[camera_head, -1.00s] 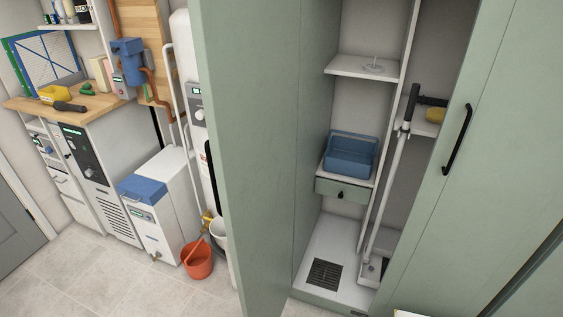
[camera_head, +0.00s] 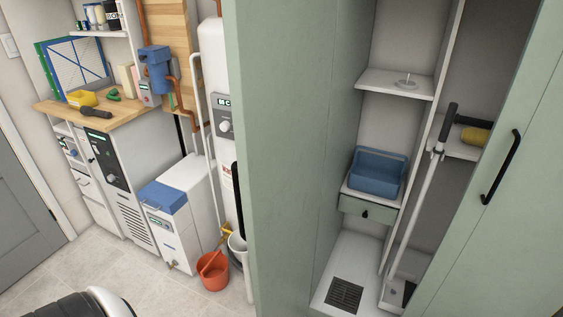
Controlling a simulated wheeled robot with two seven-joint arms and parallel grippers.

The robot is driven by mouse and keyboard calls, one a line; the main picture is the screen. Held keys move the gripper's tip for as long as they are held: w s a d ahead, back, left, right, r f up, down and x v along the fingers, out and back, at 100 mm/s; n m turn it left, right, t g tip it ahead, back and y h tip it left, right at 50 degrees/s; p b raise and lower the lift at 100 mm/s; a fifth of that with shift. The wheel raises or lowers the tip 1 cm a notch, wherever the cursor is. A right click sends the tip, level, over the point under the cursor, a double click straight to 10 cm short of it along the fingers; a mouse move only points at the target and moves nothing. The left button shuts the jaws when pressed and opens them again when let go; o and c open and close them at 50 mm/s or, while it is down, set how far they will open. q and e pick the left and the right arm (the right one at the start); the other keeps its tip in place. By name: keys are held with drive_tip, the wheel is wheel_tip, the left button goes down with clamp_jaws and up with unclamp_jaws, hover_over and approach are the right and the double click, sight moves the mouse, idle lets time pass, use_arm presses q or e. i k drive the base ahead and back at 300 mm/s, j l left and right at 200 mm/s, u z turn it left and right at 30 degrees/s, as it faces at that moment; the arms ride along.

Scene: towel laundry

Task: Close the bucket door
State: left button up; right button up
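A tall green cabinet door (camera_head: 285,150) stands open in the head view, with a black handle (camera_head: 237,195) at its left edge. To its right is the open cabinet, with a blue bin (camera_head: 377,172) on a shelf above a small green drawer (camera_head: 367,209). A second green door (camera_head: 500,215) with a black handle (camera_head: 501,167) is at the right. An orange bucket (camera_head: 212,271) stands on the floor left of the open door. A pale bucket (camera_head: 237,246) beside it is partly hidden by the door. Neither gripper is in view.
A mop-like pole (camera_head: 423,195) leans inside the cabinet. A white unit with a blue top (camera_head: 178,215) and a wooden worktop (camera_head: 110,118) are at the left. The tiled floor (camera_head: 155,285) is clear left of the orange bucket.

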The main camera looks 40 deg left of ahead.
sight(279, 54)
drive_tip(key=j, duration=1.8)
drive_tip(key=k+j+z, duration=0.1)
drive_tip(key=k+j, duration=0.15)
drive_tip(key=j, duration=0.15)
drive_tip(key=k+j+z, duration=0.15)
drive_tip(key=j, duration=0.3)
drive_tip(key=k, duration=0.1)
